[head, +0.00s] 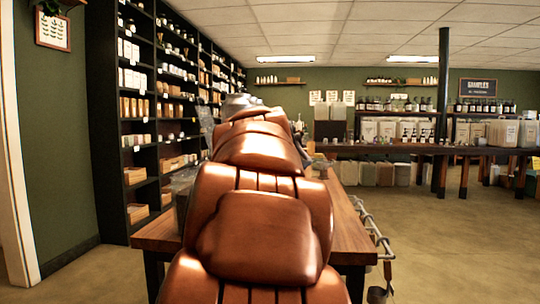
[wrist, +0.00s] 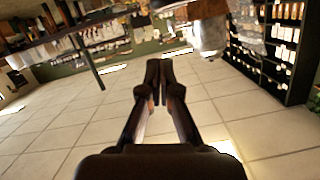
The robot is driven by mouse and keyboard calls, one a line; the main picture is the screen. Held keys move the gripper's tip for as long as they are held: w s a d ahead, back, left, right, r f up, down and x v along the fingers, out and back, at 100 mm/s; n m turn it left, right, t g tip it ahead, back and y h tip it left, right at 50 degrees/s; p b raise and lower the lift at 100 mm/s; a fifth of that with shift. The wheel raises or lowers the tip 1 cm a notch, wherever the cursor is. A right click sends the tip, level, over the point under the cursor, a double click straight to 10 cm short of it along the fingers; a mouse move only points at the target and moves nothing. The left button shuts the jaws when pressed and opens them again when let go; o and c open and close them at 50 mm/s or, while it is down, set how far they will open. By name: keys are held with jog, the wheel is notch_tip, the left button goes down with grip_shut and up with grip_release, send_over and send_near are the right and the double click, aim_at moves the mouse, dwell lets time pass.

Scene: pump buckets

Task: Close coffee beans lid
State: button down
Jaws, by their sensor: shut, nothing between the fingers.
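My gripper (wrist: 158,75) shows in the wrist view with its two dark fingers together and nothing between them. That view looks upside down, with ceiling tiles filling its lower part, and no lid is near the fingertips. In the head view my own brown arm covers the middle of the picture and hides most of the wooden table (head: 350,235). A dark, see-through container (head: 183,188) shows partly at the table's left side. I cannot tell whether it holds coffee beans, and I cannot make out the coffee beans lid.
Tall black shelves (head: 140,130) with goods stand at the left. A rail (head: 368,222) with a hanging scoop (head: 379,293) runs along the table's right side. A long counter (head: 430,150) with bins stands at the back. The floor at the right is clear.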

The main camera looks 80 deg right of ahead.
jog(key=p+v, duration=0.2)
jog(key=v, duration=0.6)
jog(key=shift+a, duration=0.25)
jog(key=w+a+f+n+t+y+p, duration=0.1)
jog(key=w+a+f+n+y+p, duration=0.2)
jog(key=w+p, duration=0.35)
jog(key=w+a+n+t+y+p, duration=0.2)
jog(key=w+a+p, duration=0.3)
jog(key=w, duration=0.3)
jog(key=w+a+f+n+y+p, duration=0.2)
jog(key=w+a+y+p, duration=0.1)
jog(key=a+p, duration=0.3)
jog(key=w+a+f+n+y+p, duration=0.1)
jog(key=w+a+n+y+p, duration=0.2)
jog(key=a, duration=0.5)
jog(key=s+a+n+g+y+p, duration=0.35)
jog(key=a+p, duration=0.65)
jog(key=a, duration=0.4)
jog(key=s+a+r+n+g+p, duration=0.1)
jog(key=s+a+n+g+p, duration=0.3)
jog(key=s+a+p, duration=0.4)
jog(key=shift+s+a+r+n, duration=0.2)
jog(key=shift+s+a+n, duration=0.25)
jog(key=shift+s+a, duration=0.7)
